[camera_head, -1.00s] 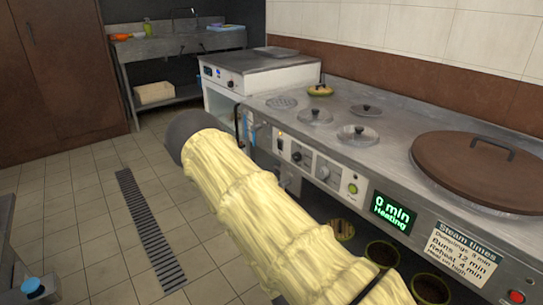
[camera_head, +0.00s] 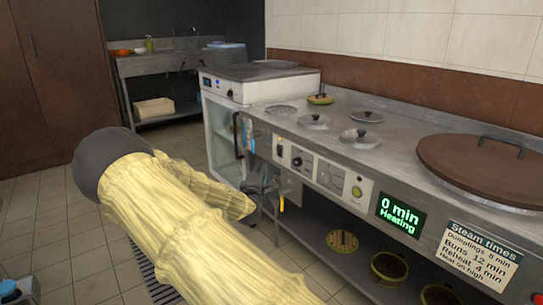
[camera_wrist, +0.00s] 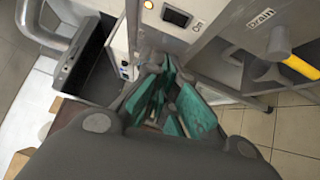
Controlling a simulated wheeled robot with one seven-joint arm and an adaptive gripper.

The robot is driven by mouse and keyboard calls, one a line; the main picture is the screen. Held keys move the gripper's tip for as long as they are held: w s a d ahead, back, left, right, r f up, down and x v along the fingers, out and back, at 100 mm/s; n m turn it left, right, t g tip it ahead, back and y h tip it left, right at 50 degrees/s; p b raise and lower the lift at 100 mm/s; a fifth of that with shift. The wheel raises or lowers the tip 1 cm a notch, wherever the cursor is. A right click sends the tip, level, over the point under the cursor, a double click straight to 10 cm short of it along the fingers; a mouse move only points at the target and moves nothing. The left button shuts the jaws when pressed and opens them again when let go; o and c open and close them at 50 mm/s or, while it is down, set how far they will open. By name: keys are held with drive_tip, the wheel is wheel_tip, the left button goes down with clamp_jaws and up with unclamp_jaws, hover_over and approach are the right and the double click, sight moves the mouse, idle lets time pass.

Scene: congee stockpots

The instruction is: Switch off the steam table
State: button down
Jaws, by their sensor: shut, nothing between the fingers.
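The steam table (camera_head: 400,135) runs along the wall at right, with round lids on top. Its front display (camera_head: 400,215) reads "0 min Heating". Its control panel (camera_head: 318,172) has knobs and a green round button. My gripper (camera_head: 270,203) is below and left of this panel, shut and empty. In the wrist view my gripper (camera_wrist: 168,100) shows teal finger pads. A dark rocker switch (camera_wrist: 176,17) marked "On" is just beyond the fingertips, with a lit amber lamp (camera_wrist: 148,4) beside it. I cannot tell whether the fingers touch the panel.
A yellow-handled valve (camera_wrist: 300,67) marked "Drain" is right of my fingers in the wrist view. A white cabinet unit (camera_head: 262,85) adjoins the steam table at left. Several pots sit on the lower shelf (camera_head: 325,255). A sink stands at the back; tiled floor is open at left.

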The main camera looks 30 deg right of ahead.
sight(279, 151)
drive_tip(key=s+d+b+x, duration=0.2)
drive_tip(key=b+x, duration=0.3)
drive_tip(key=x, duration=0.7)
drive_tip(key=shift+w+d, duration=0.3)
drive_tip(key=shift+d, duration=0.05)
drive_tip(key=shift+r, duration=0.1)
